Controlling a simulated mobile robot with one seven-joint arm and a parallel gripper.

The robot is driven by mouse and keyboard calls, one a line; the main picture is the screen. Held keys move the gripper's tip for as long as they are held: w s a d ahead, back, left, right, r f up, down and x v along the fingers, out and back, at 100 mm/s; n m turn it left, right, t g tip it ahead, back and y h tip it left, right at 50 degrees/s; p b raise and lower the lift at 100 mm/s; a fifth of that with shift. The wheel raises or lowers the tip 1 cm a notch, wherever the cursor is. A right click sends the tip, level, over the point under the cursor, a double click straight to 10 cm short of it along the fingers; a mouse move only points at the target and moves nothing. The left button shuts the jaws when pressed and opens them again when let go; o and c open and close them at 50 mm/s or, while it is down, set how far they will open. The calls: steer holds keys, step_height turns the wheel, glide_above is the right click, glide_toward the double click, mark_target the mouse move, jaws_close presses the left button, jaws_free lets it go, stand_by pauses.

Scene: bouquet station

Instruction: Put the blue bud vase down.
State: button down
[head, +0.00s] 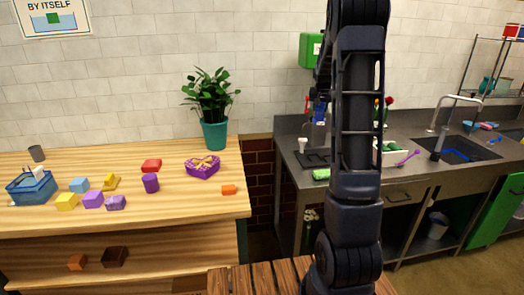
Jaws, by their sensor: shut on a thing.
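My gripper (321,98) is at the left edge of my raised arm, over the grey sink counter (292,133), and is mostly hidden by the arm. A small blue shape, which looks like the blue bud vase (320,114), shows just below the fingers. The gripper is shut on it. It looks roughly upright, but its lower end is hard to make out against the dark things behind, so I cannot tell whether it touches anything.
A dark tray (316,159), a white cup (303,145) and a green sponge (321,174) are on the counter's left part. The sink (455,149) is right. The wooden counter (200,218) at left holds a potted plant (214,130), a blue basket (33,188) and several small blocks.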

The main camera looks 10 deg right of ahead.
steer(key=s+a+n+y, duration=0.1)
steer(key=s+a+n, duration=0.15)
steer(key=a, duration=0.75)
steer(key=s+a+r+n+y, duration=0.1)
steer(key=a+n+y, duration=0.15)
steer(key=a, duration=0.75)
steer(key=s+a+n+y, duration=0.15)
steer(key=a+n, duration=0.25)
steer(key=a, duration=0.7)
steer(key=s+a+n+g+y, duration=0.2)
steer(key=s+a+n, duration=0.3)
steer(key=s+a, duration=0.65)
steer(key=s+a+n+g+y, duration=0.1)
steer(key=s+a+n, duration=0.3)
steer(key=s+a, duration=0.8)
steer(key=w+a+f, duration=0.1)
steer(key=f, duration=0.5)
steer(key=w+a+f, duration=0.1)
steer(key=f, duration=0.6)
steer(key=w+f, duration=0.1)
steer(key=f, duration=0.6)
steer(key=shift+a, duration=0.4)
steer(key=c, duration=0.9)
jaws_free()
steer(key=shift+o, duration=0.2)
